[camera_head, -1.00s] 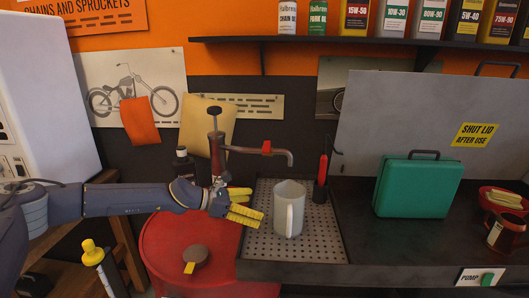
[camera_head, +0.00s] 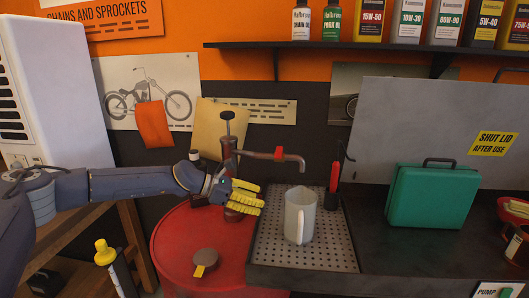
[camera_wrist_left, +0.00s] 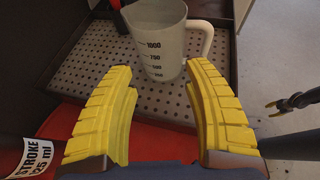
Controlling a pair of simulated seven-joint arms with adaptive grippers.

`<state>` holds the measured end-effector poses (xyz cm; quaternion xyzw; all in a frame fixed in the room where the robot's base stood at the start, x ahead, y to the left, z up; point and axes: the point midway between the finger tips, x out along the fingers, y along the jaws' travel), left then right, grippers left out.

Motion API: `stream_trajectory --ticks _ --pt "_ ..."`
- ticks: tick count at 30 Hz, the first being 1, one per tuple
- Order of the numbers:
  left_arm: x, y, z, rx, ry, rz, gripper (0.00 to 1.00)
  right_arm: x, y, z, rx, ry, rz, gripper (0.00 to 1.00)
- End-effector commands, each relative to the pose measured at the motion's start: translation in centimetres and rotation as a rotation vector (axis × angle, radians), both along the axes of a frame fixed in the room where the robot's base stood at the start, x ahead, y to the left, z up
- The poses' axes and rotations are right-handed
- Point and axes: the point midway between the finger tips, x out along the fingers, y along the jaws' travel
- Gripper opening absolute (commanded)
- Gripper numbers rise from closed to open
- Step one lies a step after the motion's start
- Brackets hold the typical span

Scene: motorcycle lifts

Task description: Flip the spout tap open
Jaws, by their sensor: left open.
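The tap (camera_head: 278,153) is a small red piece on the dark spout that reaches right from the hand pump (camera_head: 229,150). The pump stands upright by the red drum (camera_head: 180,245). My left gripper (camera_head: 260,200) is open and empty, with yellow ribbed fingers pointing right, below the spout and left of the jug. It is apart from the tap. The jug (camera_head: 300,215) stands on the perforated drip tray (camera_head: 270,258) under the spout end. In the left wrist view the open fingers (camera_wrist_left: 165,82) frame the jug's lower part; the tap is out of that view.
A small dark gripper with yellow tips (camera_wrist_left: 276,106), apparently my right one, shows at the right of the wrist view. A red-handled tool (camera_head: 335,178) stands behind the jug. A green case (camera_head: 430,197) sits on the bench.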

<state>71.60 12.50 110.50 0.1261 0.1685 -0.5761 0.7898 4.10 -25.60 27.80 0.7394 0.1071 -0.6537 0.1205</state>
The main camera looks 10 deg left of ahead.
Motion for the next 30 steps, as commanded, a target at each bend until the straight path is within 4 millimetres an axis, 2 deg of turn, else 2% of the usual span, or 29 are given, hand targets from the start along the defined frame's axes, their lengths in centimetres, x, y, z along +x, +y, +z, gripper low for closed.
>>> stream_trajectory --ticks 1,6,12,21,30 --pt "0.2 0.8 1.5 0.015 -0.001 -0.02 0.44 0.0 0.0 0.0 0.0 0.0 0.0 0.44" --pt "0.0 3.5 5.4 0.08 0.029 -0.091 0.24 0.0 0.0 0.0 0.0 0.0 0.0 0.44" --pt "-0.4 5.4 9.5 0.189 0.048 -0.176 0.01 0.0 0.0 0.0 0.0 0.0 0.0 0.44" --pt "-0.1 5.5 15.2 0.424 0.04 -0.287 0.0 0.0 0.0 0.0 0.0 0.0 0.0 0.44" --pt "-0.2 5.7 21.6 0.647 0.077 -0.307 0.0 0.0 -0.1 0.0 -0.001 0.0 0.001 0.44"
